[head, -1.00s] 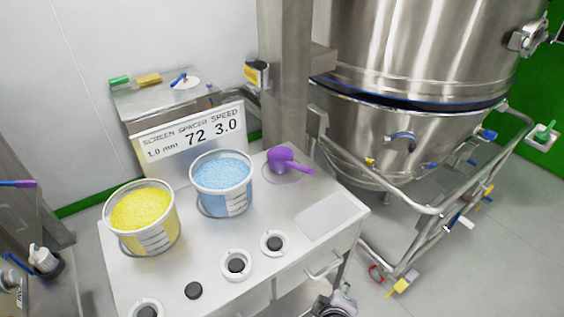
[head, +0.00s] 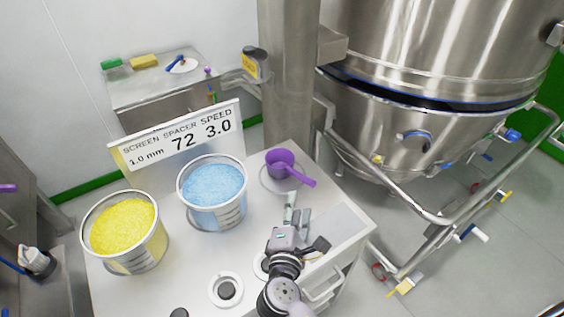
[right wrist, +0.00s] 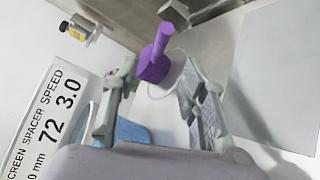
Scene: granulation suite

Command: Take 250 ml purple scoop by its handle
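The purple scoop (head: 279,162) rests on a round pale spot near the back right of the steel table, its handle (head: 303,181) pointing toward the front right. My right gripper (head: 297,210) is open over the table, just in front of the scoop. In the right wrist view, the purple scoop (right wrist: 153,66) shows beyond and between the spread fingers of the gripper (right wrist: 157,80), with clear space on both sides. It appears not to touch them. My left gripper is not in view.
A bucket of blue granules (head: 213,187) and a bucket of yellow granules (head: 124,228) stand left of the scoop. A sign (head: 180,140) stands behind them. A steel column (head: 288,90) rises behind the scoop. A large steel vessel (head: 420,120) stands at the right.

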